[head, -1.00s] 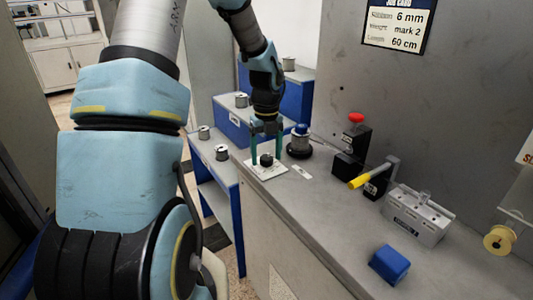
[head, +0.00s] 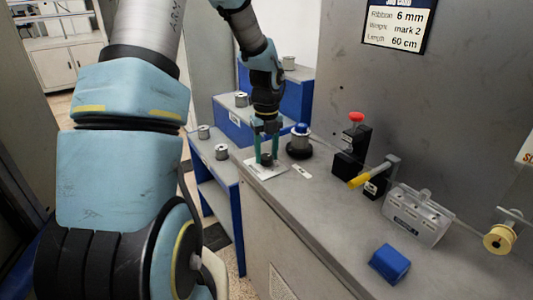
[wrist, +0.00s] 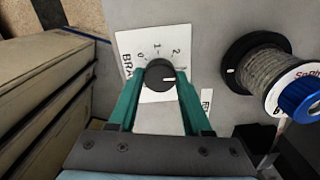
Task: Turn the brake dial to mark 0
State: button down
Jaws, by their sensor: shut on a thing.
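The brake dial (wrist: 159,75) is a small dark round knob on a white plate (wrist: 154,96) printed with the numerals 0, 1 and 2. A short pale line shows on the knob's top, and I cannot tell for sure which numeral it is aligned with. In the head view the dial (head: 266,159) sits on its plate near the bench's left end. My gripper (wrist: 159,80) has two green fingers, one on each side of the dial, shut on it. The gripper (head: 266,158) points down from above in the head view. The fingers hide part of the plate.
A spool with a blue cap (head: 300,141) stands close to the right of the dial, and shows in the wrist view (wrist: 262,70). A red-topped device (head: 352,145), a yellow-handled lever (head: 372,176) and a blue block (head: 389,264) lie farther right. A job card (head: 398,22) reads mark 2.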

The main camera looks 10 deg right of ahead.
jog(key=shift+n, duration=0.3)
jog(key=n+p, duration=0.1)
jog(key=n, duration=0.1)
jog(key=shift+r+n, duration=0.1)
jog(key=shift+n, duration=0.2)
jog(key=n, duration=0.3)
jog(key=shift+n, duration=0.3)
jog(key=n, duration=0.6)
jog(key=shift+p, duration=0.3)
jog(key=n, duration=0.7)
jog(key=shift+n, duration=0.3)
jog(key=n, duration=0.6)
jog(key=shift+n, duration=0.4)
jog(key=shift+c, duration=1.7)
grip_release()
